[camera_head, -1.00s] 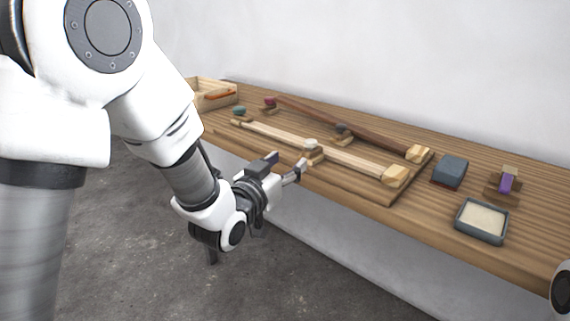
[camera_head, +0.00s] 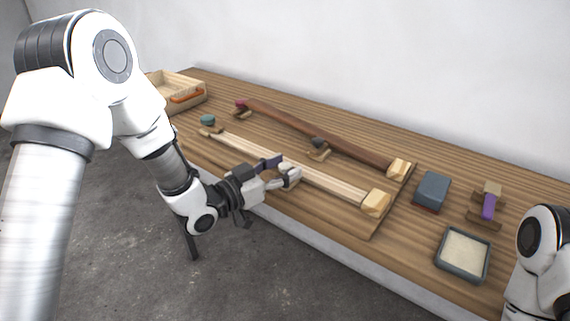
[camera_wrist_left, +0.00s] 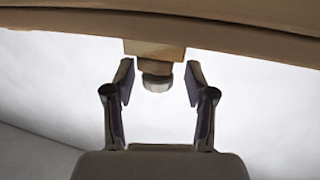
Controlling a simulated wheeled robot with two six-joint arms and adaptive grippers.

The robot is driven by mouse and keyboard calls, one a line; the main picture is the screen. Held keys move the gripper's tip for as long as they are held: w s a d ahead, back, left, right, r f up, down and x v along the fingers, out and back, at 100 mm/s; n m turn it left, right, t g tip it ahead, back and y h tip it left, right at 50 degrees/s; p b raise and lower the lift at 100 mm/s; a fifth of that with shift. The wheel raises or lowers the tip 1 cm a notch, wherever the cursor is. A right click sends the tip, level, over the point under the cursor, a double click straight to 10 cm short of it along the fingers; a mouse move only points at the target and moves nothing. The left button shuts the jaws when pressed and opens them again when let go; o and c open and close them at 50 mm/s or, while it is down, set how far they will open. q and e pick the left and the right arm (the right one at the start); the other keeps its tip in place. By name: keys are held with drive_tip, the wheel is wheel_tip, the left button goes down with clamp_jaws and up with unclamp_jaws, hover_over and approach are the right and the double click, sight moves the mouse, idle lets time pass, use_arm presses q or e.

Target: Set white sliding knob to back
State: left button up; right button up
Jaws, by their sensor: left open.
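The white sliding knob (camera_head: 289,168) sits on a block on the pale wooden rail (camera_head: 328,184), near the middle of that rail. My left gripper (camera_head: 279,173) is open at the knob, on the near side of the rail, and partly hides it. In the left wrist view the pale knob (camera_wrist_left: 157,82) and its wooden block (camera_wrist_left: 154,50) show between the two spread fingers of the gripper (camera_wrist_left: 159,76), with a gap on each side. My right gripper is not in view.
A dark brown rail (camera_head: 345,147) with a dark knob (camera_head: 319,144) runs behind the pale rail. To the right are a blue-grey block (camera_head: 432,189), a purple piece on a wooden holder (camera_head: 489,205) and a grey tray (camera_head: 463,256). A wooden box (camera_head: 176,90) stands far left.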

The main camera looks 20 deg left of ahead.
use_arm(q)
drive_tip(key=shift+w+d, duration=0.2)
drive_tip(key=shift+w, duration=0.05)
drive_tip(key=shift+s+d+r, duration=0.1)
drive_tip(key=shift+s+r, duration=0.1)
drive_tip(key=shift+r, duration=0.05)
drive_tip(key=shift+w+f, duration=0.1)
drive_tip(key=shift+w, duration=0.05)
clamp_jaws()
drive_tip(key=shift+s, duration=0.25)
unclamp_jaws()
drive_tip(key=v, duration=1.2)
